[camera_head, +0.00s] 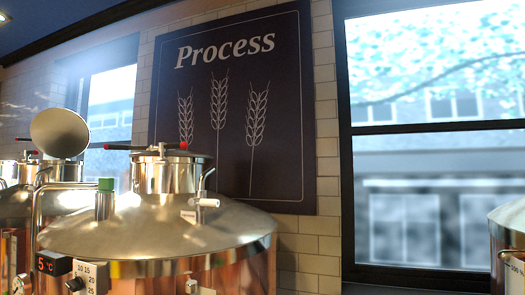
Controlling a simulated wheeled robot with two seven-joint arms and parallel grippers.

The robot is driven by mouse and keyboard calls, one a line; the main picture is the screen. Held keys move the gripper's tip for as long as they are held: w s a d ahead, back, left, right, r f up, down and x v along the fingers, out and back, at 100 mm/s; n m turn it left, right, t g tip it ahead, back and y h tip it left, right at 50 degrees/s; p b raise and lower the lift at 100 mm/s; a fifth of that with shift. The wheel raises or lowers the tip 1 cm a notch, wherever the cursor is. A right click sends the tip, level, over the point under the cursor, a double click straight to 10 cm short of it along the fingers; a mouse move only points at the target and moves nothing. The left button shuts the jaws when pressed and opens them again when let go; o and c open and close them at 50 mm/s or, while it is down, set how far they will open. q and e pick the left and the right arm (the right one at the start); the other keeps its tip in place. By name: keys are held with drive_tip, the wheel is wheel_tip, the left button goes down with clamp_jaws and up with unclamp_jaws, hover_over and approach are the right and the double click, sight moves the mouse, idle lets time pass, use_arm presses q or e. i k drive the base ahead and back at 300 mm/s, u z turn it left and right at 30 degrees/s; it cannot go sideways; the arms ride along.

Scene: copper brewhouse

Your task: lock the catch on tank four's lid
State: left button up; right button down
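A large domed steel tank (160,228) with a copper-coloured body stands at the centre left. On its neck sits a round steel lid (172,156), which looks closed. A dark bar with red ends (143,148) lies across the top of this lid; I cannot tell whether it is the catch or whether it is locked. Behind, at the left, a round lid (60,132) stands raised and tilted over another tank (72,200). No tank number is readable, so I cannot tell which is tank four. Neither of my grippers is in view.
A pipe with a white-handled valve (204,202) and a green-capped fitting (105,184) rise from the near tank. A 5 °C display (52,264) is at its lower left. Another copper tank (510,240) stands at the right edge. A "Process" sign (232,110) hangs behind.

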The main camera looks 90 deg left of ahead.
sight(176, 146)
drive_tip(key=u, duration=3.85)
drive_tip(key=i, duration=1.65)
